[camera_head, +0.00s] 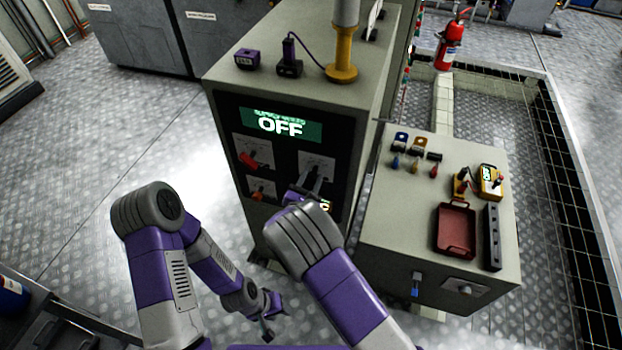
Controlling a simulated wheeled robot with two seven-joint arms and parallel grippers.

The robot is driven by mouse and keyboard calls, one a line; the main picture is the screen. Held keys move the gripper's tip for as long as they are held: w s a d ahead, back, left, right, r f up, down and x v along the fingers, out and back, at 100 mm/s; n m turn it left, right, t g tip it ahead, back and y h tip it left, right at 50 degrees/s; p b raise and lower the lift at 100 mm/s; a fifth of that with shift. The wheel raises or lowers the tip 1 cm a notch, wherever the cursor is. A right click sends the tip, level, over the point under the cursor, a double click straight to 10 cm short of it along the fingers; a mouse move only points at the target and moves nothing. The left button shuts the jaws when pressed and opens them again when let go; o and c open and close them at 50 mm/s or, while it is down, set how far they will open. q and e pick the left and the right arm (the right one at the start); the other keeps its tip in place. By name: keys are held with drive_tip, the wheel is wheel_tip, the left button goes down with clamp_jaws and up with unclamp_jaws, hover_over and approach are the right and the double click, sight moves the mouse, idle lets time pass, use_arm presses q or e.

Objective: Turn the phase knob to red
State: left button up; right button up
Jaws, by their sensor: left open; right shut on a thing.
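The control panel (283,125) is a dark face on the front of a grey cabinet, with a lit green display (281,125) reading OFF. A red switch handle (256,161) and a small orange knob (258,196) sit on white plates at its left. My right gripper (308,182) is at the panel's lower right, in front of another white plate. It is shut on a knob there, which I take as the phase knob; the gripper hides it and its setting. A small lit yellow readout shows beside the wrist. My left gripper (270,320) is open and empty, low over the floor.
A lower grey bench (390,216) stands right of the cabinet, with a red tray (455,231), a yellow meter (490,181) and small tools on it. A yellow stand (341,62) is on the cabinet top. A fire extinguisher (449,46) stands behind.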

drive_tip(key=shift+f, duration=0.1)
drive_tip(key=shift+c, duration=0.2)
drive_tip(key=shift+f+m+b, duration=0.15)
drive_tip(key=shift+m+b, duration=0.75)
drive_tip(key=shift+b, duration=0.15)
drive_tip(key=m+b, duration=0.3)
drive_tip(key=b, duration=0.1)
drive_tip(key=shift+a+f+m, duration=0.1)
drive_tip(key=shift+m, duration=0.3)
drive_tip(key=shift+a+r+m+b, duration=0.1)
drive_tip(key=shift+r+m+b, duration=0.1)
drive_tip(key=shift+m+b, duration=1.2)
drive_tip(key=shift+b, duration=0.3)
drive_tip(key=shift+s+n, duration=0.1)
drive_tip(key=shift+n, duration=0.2)
drive_tip(key=o, duration=1)
drive_tip(key=shift+r, duration=0.15)
